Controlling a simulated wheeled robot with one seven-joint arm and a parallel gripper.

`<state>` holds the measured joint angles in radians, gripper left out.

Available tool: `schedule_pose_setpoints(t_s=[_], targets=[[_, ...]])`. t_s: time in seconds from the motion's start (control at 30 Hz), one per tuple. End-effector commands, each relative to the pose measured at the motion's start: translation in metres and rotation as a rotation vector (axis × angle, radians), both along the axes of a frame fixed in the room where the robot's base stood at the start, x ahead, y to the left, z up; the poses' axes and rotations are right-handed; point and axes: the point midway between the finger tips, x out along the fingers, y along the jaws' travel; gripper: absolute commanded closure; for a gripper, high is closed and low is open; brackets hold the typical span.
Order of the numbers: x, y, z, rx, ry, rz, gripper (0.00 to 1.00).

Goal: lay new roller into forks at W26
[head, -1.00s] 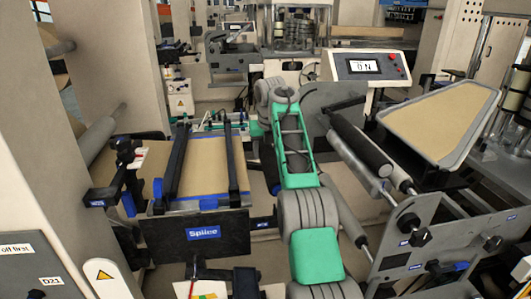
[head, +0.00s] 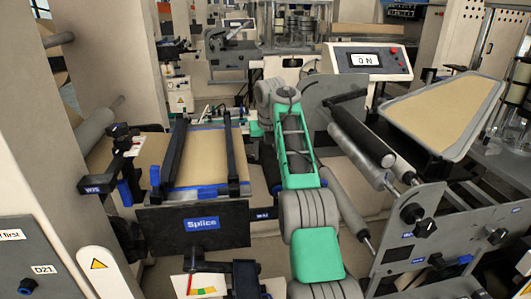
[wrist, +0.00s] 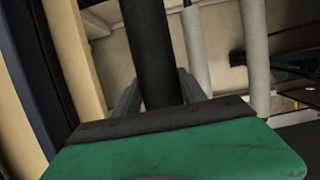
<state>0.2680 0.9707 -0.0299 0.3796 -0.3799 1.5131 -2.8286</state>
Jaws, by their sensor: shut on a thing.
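In the wrist view a dark roller (wrist: 150,45) runs away from my gripper (wrist: 158,92). Its near end passes behind the green and black gripper body. Grey finger parts show on both sides of it, and the gripper is shut on it. In the head view my arm reaches forward over the machine and hides most of the gripper and the held roller.
A splice table (head: 205,160) with dark bars stands left of my arm. A black roller (head: 360,138) and a grey side plate (head: 415,225) with knobs lie to the right. A tilted tray (head: 450,110) and a display panel (head: 367,60) stand behind. Wrist view: pale rollers stand close by.

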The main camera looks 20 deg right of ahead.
Motion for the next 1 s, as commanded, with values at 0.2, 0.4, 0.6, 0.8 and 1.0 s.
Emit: schedule_pose_setpoints(t_s=[0.2, 0.4, 0.6, 0.8, 1.0], targets=[[0.0003, -0.0002, 0.0030, -0.001, -0.006, 0.000, 1.00], [0.0003, -0.0002, 0.0019, -0.001, -0.005, -0.001, 1.00], [0.0002, -0.0003, -0.0016, -0.001, -0.005, 0.001, 1.00], [0.0002, -0.0002, -0.0025, -0.001, -0.005, 0.000, 1.00], [0.0002, 0.0000, -0.0030, -0.001, -0.004, 0.000, 0.45]])
